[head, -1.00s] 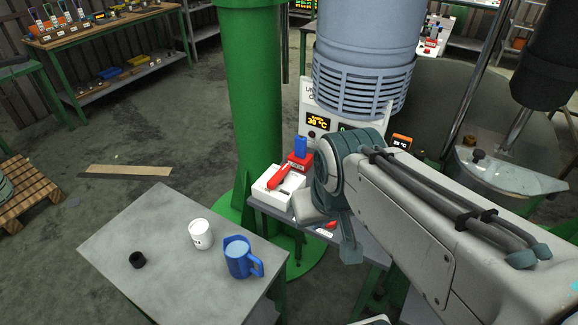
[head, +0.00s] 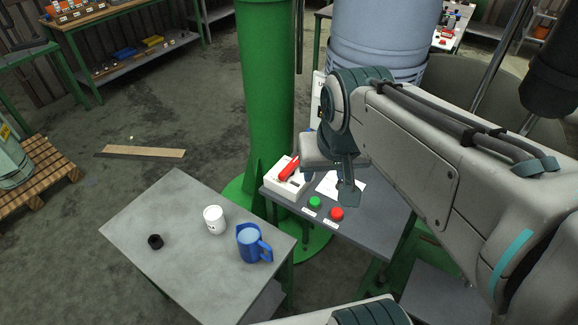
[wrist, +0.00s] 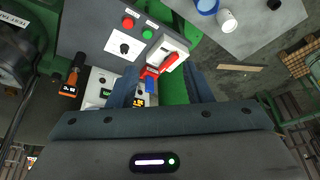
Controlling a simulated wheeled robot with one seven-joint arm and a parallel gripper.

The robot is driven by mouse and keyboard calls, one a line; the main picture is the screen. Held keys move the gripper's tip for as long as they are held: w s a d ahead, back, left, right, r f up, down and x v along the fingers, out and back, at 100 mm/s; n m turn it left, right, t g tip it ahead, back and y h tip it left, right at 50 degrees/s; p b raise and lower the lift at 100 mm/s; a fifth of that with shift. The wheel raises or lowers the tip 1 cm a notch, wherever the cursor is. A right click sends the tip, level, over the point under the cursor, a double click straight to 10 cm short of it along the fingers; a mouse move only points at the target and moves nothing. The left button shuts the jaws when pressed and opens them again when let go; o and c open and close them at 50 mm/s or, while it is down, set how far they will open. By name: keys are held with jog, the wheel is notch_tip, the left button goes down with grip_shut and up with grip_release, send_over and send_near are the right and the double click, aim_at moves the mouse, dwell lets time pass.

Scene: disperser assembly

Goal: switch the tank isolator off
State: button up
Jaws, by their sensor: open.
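A white switch box (head: 283,184) with a red lever (head: 289,168) sits at the back left of the grey side table; I take it for the tank isolator, but its label is too small to read. The lever lies slanted along the box. In the wrist view the box (wrist: 178,48) and its lever (wrist: 168,62) are ahead, between the fingertip directions. My gripper (wrist: 163,72) is open and empty, with a finger on each side of that view. In the head view my gripper (head: 346,188) hangs just right of the box, apart from it, its fingers partly hidden.
Green (head: 315,202) and red (head: 337,214) buttons are at the side table's front. A white plate with a black knob (wrist: 124,47) lies beside them. A red block with a blue top (wrist: 150,85) adjoins the box. A green column (head: 265,90) stands behind. A blue jug (head: 250,243) and white cup (head: 214,220) occupy the left table.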

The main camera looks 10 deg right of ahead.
jog(key=w+m+g+b, duration=0.1)
jog(key=w+m, duration=0.1)
jog(key=w, duration=0.7)
jog(key=m+g+b, duration=0.3)
jog(key=m+b, duration=0.1)
jog(key=m, duration=0.2)
send_over(289, 167)
notch_tip(289, 167, down, 17)
notch_tip(289, 167, down, 14)
jog(key=p, duration=0.3)
jog(key=shift+w+r, duration=0.1)
jog(key=shift+r, duration=0.05)
jog(key=c, duration=1)
